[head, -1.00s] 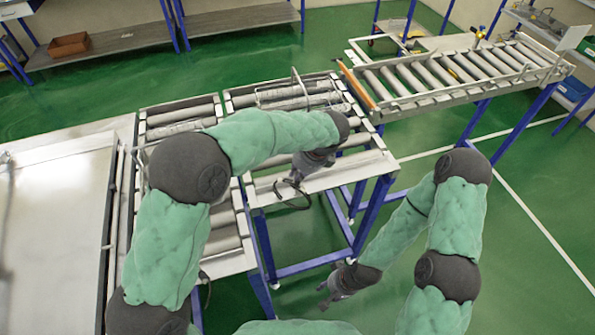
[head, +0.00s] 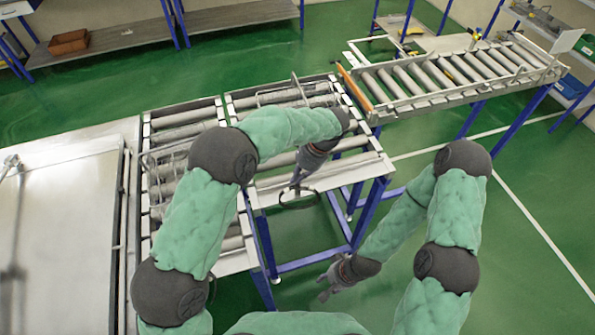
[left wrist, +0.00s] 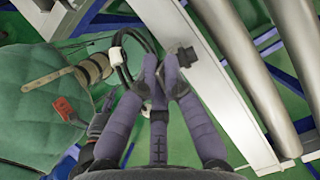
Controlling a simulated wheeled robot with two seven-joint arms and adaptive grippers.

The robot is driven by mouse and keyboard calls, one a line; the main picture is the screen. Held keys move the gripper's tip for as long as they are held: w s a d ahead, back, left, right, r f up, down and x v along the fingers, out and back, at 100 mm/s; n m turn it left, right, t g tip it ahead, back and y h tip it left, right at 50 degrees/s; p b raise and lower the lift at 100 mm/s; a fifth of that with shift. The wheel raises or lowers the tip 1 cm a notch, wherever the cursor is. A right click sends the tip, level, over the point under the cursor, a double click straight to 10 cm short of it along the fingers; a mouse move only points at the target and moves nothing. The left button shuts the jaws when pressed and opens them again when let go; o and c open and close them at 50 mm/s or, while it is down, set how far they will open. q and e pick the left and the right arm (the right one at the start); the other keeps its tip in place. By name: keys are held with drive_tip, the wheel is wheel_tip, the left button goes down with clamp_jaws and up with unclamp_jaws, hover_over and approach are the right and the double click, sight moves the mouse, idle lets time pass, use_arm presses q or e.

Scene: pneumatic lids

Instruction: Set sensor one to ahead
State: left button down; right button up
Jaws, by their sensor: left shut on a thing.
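A small dark sensor-like block (left wrist: 187,57) sits at the edge of the pale conveyor rail in the left wrist view, right at my left fingertips. My left gripper (head: 297,184) is at the front rail of the middle roller conveyor in the head view. Its fingers (left wrist: 164,72) are closed together on the block, though the exact contact is partly hidden. A black cable (head: 300,203) loops down beside the gripper. Which way the sensor faces cannot be made out. My right gripper (head: 328,288) hangs low over the green floor, away from the conveyor, with its jaw state unclear.
The middle roller conveyor (head: 345,168) stands on blue legs. Another roller conveyor (head: 430,98) with an orange end bar stands to the right. A flat metal table (head: 65,220) is at the left. Green floor is open around the right gripper.

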use_arm(q)
drive_tip(key=shift+r+n+g+p, duration=0.1)
drive_tip(key=shift+n+g+p, duration=0.35)
drive_tip(key=shift+n, duration=0.75)
drive_tip(key=c, duration=1.4)
unclamp_jaws()
drive_tip(key=shift+o, duration=0.2)
drive_tip(key=v, duration=1.2)
drive_tip(key=shift+w+a, duration=0.1)
